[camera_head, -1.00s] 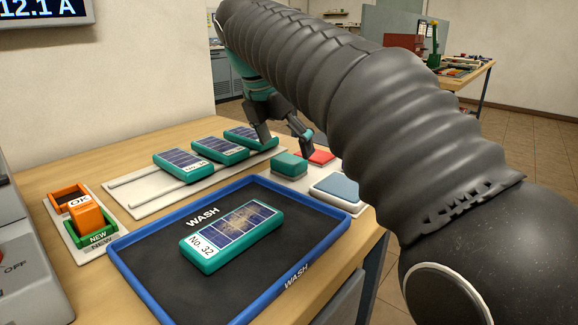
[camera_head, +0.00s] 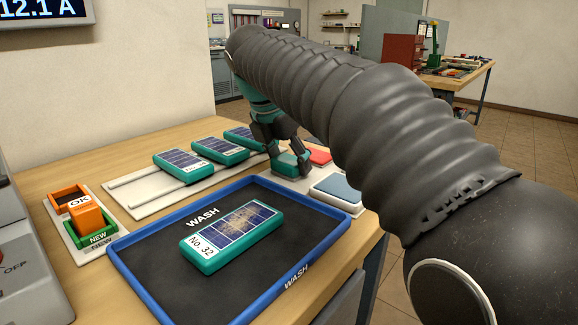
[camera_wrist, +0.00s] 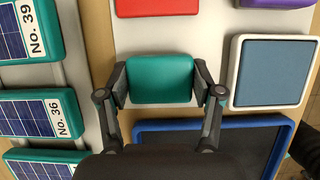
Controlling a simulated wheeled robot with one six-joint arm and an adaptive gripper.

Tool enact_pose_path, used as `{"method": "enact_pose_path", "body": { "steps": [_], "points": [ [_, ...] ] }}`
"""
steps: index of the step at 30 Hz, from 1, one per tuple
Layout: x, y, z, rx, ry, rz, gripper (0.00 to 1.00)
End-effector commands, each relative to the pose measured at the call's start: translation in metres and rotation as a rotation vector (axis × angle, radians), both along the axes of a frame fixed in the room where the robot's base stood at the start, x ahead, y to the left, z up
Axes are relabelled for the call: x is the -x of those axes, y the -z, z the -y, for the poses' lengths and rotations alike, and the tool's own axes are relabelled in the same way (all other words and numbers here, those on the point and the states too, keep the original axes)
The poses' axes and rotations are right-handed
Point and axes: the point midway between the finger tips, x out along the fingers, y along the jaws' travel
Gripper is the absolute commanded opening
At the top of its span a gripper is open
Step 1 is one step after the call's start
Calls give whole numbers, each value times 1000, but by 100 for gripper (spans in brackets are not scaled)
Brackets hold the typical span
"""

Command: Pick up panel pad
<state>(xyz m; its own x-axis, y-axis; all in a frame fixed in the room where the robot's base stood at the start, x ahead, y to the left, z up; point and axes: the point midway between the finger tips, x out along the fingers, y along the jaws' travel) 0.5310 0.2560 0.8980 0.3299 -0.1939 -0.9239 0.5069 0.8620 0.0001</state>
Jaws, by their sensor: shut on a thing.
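The panel pad (camera_wrist: 160,76), a plain teal-green block, sits on a white board (camera_wrist: 210,40) at the back of the table. My gripper (camera_wrist: 160,86) is shut on it, one finger against its left side and one against its right. In the head view the pad (camera_head: 287,167) is partly hidden by my gripper (camera_head: 289,157). It looks to be still at the board's level; I cannot tell any gap beneath it.
A red pad (camera_wrist: 157,5) lies beyond, and a blue pad in a white frame (camera_wrist: 270,73) is to the right. Several solar panels lie on a rack (camera_head: 130,202) to the left. A blue-rimmed WASH tray (camera_head: 141,290) holds panel No. 32 (camera_head: 232,236).

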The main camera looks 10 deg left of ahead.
Motion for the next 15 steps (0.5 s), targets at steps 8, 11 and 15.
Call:
{"method": "enact_pose_path", "body": {
  "steps": [8, 11, 15],
  "points": [
    [0, -3, 0, 0, 0, 0, 31],
    [-1, -9, 0, 0, 0, 1, 31],
    [-1, -22, -1, -1, 0, 2, 31]
  ]
}}
